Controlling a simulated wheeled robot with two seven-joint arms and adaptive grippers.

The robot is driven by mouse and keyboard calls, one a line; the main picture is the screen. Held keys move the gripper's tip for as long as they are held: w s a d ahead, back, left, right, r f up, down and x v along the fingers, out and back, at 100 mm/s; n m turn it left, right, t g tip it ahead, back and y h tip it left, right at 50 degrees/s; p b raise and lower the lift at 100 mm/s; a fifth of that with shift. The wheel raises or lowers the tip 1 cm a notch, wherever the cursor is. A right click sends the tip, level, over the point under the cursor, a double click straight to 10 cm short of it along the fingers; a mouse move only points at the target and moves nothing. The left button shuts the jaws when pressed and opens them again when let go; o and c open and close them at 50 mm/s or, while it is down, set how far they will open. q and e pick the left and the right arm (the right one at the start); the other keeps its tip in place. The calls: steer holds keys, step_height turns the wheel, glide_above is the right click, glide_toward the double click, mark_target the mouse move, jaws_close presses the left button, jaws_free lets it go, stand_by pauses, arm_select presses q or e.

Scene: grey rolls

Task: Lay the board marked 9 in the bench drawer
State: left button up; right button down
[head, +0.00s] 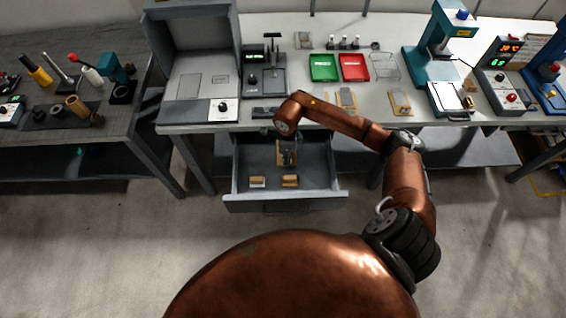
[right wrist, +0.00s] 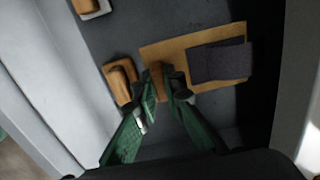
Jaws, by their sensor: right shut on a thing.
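A tan board with a dark block on it (right wrist: 222,62) lies at the fingertips of my right gripper (right wrist: 166,88) in the right wrist view. The gripper is shut on the board's near end, where a small wooden block shows. In the head view the board (head: 281,148) is inside the open bench drawer (head: 240,165), toward its back, partly hidden by my right gripper (head: 288,160). I cannot tell whether the board touches the drawer floor. No number on it can be read. My left gripper is not in view.
Two small wooden-topped pieces (head: 257,181) (head: 290,180) sit near the drawer's front. Two similar boards (head: 346,100) (head: 400,102) lie on the bench edge. Green (head: 323,68) and red (head: 355,68) trays stand behind. The drawer floor's left and right sides are clear.

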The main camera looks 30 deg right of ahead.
steer(key=shift+w+a+f, duration=0.25)
steer(key=shift+f, duration=0.15)
steer(key=f, duration=0.3)
steer(key=shift+w+a+f+b, duration=0.15)
steer(key=shift+a+b, duration=0.1)
steer(key=shift+b, duration=0.15)
steer(key=shift+d+f, duration=0.1)
steer(key=shift+f, duration=0.1)
steer(key=shift+f, duration=0.2)
steer(key=c, duration=2)
jaws_free()
steer(key=shift+r, duration=0.1)
steer(key=shift+r, duration=0.1)
